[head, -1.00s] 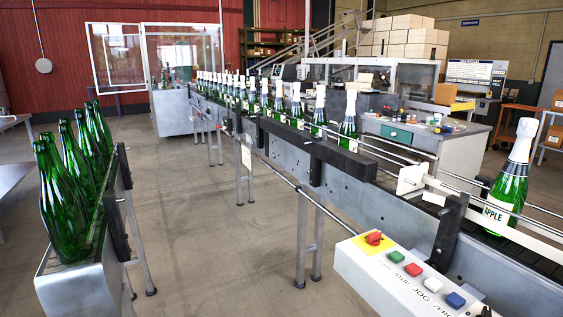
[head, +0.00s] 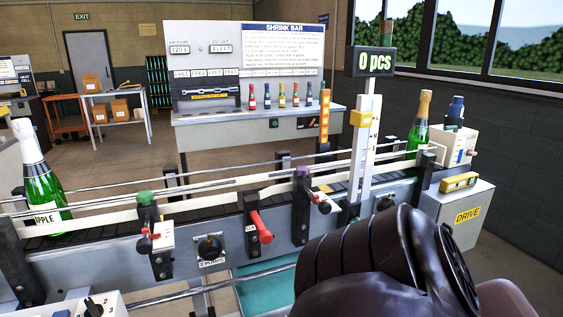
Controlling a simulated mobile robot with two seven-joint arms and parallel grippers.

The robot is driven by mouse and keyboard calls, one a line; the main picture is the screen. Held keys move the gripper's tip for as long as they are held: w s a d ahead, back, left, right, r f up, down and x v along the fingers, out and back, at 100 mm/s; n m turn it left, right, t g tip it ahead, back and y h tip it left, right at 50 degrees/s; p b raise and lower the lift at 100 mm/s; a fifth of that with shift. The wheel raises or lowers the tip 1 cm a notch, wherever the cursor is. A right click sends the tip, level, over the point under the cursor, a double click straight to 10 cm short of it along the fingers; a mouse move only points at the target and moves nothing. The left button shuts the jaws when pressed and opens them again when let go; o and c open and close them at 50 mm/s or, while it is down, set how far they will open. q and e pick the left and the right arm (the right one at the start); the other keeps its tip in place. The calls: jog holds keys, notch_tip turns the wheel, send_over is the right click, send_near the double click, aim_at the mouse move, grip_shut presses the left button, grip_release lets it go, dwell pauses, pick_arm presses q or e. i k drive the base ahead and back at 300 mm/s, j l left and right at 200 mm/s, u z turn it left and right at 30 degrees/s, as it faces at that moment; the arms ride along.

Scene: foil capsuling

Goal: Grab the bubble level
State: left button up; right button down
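A short yellow bar with dark windows (head: 459,182), which looks like the bubble level, lies on top of the grey drive cabinet (head: 468,212) at the right end of the conveyor. Its small details are hard to make out. A dark rounded link of my arm fills the lower middle and right of the head view, in front of and to the left of the cabinet. No fingertips of either gripper show.
The conveyor (head: 110,236) with rails, clamps and a red handle (head: 261,227) crosses the view. Green bottles stand at its left (head: 40,178) and right (head: 419,125). A post with a counter display (head: 375,62) rises mid-right. A bench with small bottles (head: 250,131) stands behind.

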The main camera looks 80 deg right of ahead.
aim_at(457, 182)
jog(key=z, duration=4)
jog(key=i+l+z, duration=0.1)
jog(key=i+z, duration=0.5)
jog(key=i, duration=2.6)
jog(key=i+u, duration=0.1)
jog(key=i, duration=0.5)
jog(key=i+l, duration=0.15)
jog(key=i, duration=0.5)
jog(key=j+u, duration=0.05)
